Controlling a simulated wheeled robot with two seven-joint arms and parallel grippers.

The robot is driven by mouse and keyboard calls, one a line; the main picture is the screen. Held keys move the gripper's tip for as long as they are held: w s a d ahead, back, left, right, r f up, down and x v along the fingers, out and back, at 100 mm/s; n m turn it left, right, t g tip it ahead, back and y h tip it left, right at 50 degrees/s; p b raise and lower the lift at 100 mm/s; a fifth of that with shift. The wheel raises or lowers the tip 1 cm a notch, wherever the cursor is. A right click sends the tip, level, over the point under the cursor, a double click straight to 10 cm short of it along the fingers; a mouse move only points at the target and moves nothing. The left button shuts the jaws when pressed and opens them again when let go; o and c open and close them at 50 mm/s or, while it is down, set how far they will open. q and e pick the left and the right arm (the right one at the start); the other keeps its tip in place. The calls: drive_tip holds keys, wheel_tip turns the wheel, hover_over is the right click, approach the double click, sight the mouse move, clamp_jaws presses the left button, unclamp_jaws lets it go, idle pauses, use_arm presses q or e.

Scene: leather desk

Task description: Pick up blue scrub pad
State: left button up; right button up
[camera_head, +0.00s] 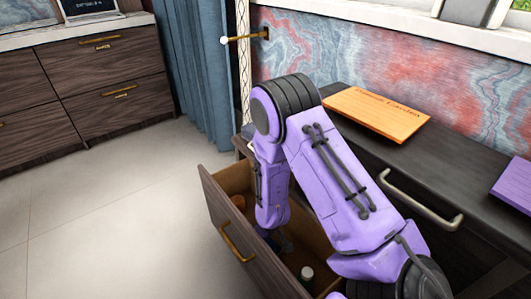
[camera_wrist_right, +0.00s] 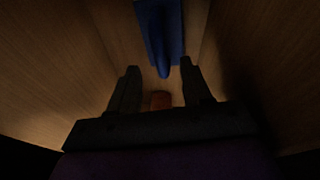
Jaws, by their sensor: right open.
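A blue object (camera_wrist_right: 158,28), which looks like the blue scrub pad, shows at the top of the right wrist view. It has a flat part and a narrower part pointing toward my gripper. My right gripper (camera_wrist_right: 159,67) is open, its two dark fingers apart on either side below the blue object's near end. I cannot tell whether they touch it. In the head view my right arm reaches down into the open drawer (camera_head: 255,273), and its fingers are hidden there. My left gripper is out of view.
A small orange-brown object (camera_wrist_right: 161,100) shows between the finger bases in the dim wrist view. A white-capped item (camera_head: 307,273) stands in the drawer, near a brown item (camera_head: 238,201). An orange book (camera_head: 378,113) and purple book (camera_head: 515,184) lie on the dark desk.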

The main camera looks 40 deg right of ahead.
drive_tip(key=b+x, duration=0.2)
drive_tip(key=x, duration=0.2)
drive_tip(key=shift+f, duration=0.4)
drive_tip(key=shift+w+r, duration=0.1)
clamp_jaws()
wheel_tip(320, 180, up, 18)
drive_tip(key=p, duration=0.9)
drive_tip(key=c, duration=0.8)
unclamp_jaws()
